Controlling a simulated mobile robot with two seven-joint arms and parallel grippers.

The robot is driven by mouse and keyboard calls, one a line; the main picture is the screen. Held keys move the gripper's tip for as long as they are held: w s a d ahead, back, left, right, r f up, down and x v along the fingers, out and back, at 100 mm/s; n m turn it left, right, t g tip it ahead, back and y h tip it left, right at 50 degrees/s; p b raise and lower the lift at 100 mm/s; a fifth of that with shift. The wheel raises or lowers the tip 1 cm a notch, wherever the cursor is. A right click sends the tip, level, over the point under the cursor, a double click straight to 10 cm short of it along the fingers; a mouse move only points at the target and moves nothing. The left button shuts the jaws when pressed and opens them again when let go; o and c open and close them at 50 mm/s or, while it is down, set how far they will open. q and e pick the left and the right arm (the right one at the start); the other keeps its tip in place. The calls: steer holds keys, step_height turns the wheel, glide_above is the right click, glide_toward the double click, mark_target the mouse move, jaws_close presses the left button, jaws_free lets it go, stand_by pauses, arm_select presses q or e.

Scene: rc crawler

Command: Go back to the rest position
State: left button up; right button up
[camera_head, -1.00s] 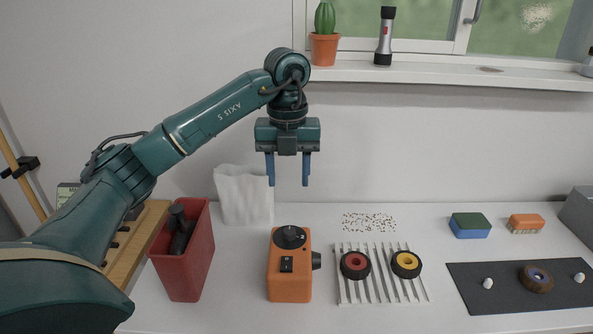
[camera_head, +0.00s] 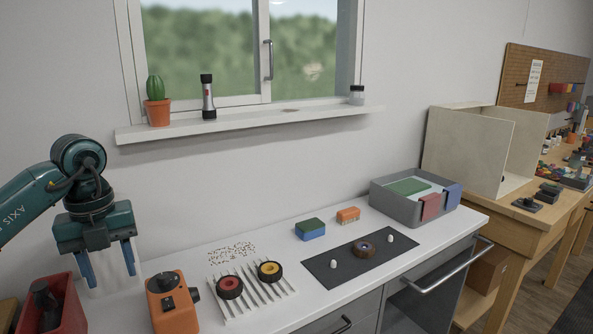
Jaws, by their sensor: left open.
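My left gripper (camera_head: 108,270) hangs at the left of the head view, fingers pointing down. Its two blue fingers are apart with nothing between them. It is above the white counter (camera_head: 205,325), between the red bin (camera_head: 68,318) and the orange box with a black knob (camera_head: 172,302), in front of a pale thing mostly hidden behind it. My right gripper is not in view.
A white ribbed rack (camera_head: 247,309) holds a red-hubbed wheel (camera_head: 230,287) and a yellow-hubbed wheel (camera_head: 269,271). A dark mat (camera_head: 335,275), sponge (camera_head: 310,230), brush (camera_head: 348,215) and grey tub (camera_head: 405,205) stand to the right. A windowsill (camera_head: 250,123) runs above.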

arm_select(q)
steer(key=s+d+f+m+g+h, duration=0.1)
steer(key=d+f+m+h, duration=0.15)
steer(key=d, duration=0.35)
steer(key=s+d+f+m+h, duration=0.1)
steer(key=d+f+h, duration=0.25)
steer(key=d, duration=0.25)
steer(key=s+d+n+t+h, duration=0.1)
steer(key=s+d+h, duration=0.2)
steer(key=d+h, duration=0.5)
steer(key=s+d+n+t+h, duration=0.1)
steer(key=s+d+n+h, duration=0.15)
steer(key=d+h, duration=0.5)
steer(key=w+a+f+n+t+y, duration=0.1)
steer(key=a+f+n+t+y, duration=0.2)
steer(key=f+n+t+y, duration=0.45)
steer(key=a+f+n+t+y, duration=0.2)
steer(key=n+t+y, duration=0.2)
steer(key=n+t, duration=0.65)
steer(key=s+a+f+n+g+y, duration=0.2)
steer(key=s+f+n+g+y, duration=0.1)
steer(key=s+f, duration=0.3)
steer(key=s+a+f+n+g+y, duration=0.3)
steer(key=s+f+n+g, duration=0.2)
steer(key=f, duration=0.5)
steer(key=shift+s+a+f+n+y, duration=0.15)
steer(key=shift+s+a+n+y, duration=0.2)
steer(key=shift+s, duration=0.25)
